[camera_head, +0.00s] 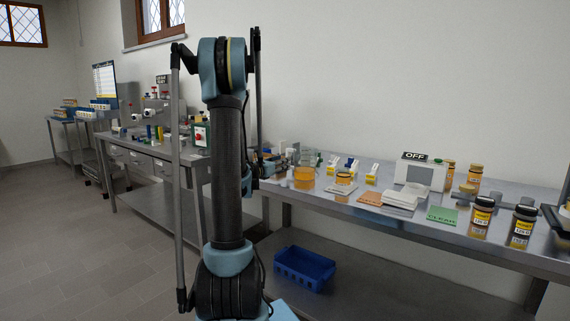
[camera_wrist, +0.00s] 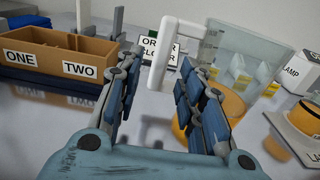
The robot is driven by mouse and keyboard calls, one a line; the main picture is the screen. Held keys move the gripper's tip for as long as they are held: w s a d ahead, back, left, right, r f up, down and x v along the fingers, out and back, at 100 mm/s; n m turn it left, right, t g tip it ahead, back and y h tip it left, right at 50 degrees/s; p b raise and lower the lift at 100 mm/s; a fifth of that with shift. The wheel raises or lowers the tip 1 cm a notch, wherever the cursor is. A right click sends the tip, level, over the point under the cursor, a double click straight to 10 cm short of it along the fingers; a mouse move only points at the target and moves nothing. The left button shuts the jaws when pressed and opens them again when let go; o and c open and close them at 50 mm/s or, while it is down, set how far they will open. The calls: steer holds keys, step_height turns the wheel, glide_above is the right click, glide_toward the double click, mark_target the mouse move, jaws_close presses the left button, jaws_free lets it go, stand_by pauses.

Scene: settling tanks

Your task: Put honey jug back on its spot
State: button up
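The honey jug is a clear vessel with amber honey in its lower part and a white handle; it stands on the steel bench, its amber part (camera_head: 304,181) showing in the head view. In the wrist view its clear wall (camera_wrist: 245,62) and white handle (camera_wrist: 160,58) are just beyond my gripper (camera_wrist: 158,75). The fingers are apart, with the handle in line with the gap, nearer the right finger. I cannot tell whether they touch it. The right finger hides part of the jug. No marked spot for the jug is clearly visible.
A brown box (camera_wrist: 45,52) labelled ONE and TWO stands left in the wrist view. An amber-filled jar (camera_head: 344,179) sits on a pale pad right of the jug. An OFF box (camera_head: 418,176) and dark-capped bottles (camera_head: 482,216) stand further right. A blue crate (camera_head: 303,269) is below the bench.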

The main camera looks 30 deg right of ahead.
steer(key=v, duration=0.6)
steer(key=shift+a, duration=0.25)
steer(key=shift+s+a+m, duration=0.4)
steer(key=shift+s+m, duration=0.05)
steer(key=shift+m, duration=0.05)
steer(key=s+a+f+m+g+y, duration=0.1)
steer(key=s+a+f+m+y, duration=0.4)
steer(key=s+a, duration=0.5)
steer(key=s+a+f+m+g+y, duration=0.2)
steer(key=s+a+f+m+y, duration=0.3)
steer(key=s+a+m, duration=0.4)
steer(key=s+a+f+m+g+y, duration=0.1)
steer(key=s+a+f+m+y, duration=0.5)
steer(key=s+a, duration=0.5)
steer(key=a+m, duration=0.1)
steer(key=a, duration=0.5)
steer(key=shift+s+a+g+y, duration=0.2)
steer(key=shift+s+g+y, duration=0.1)
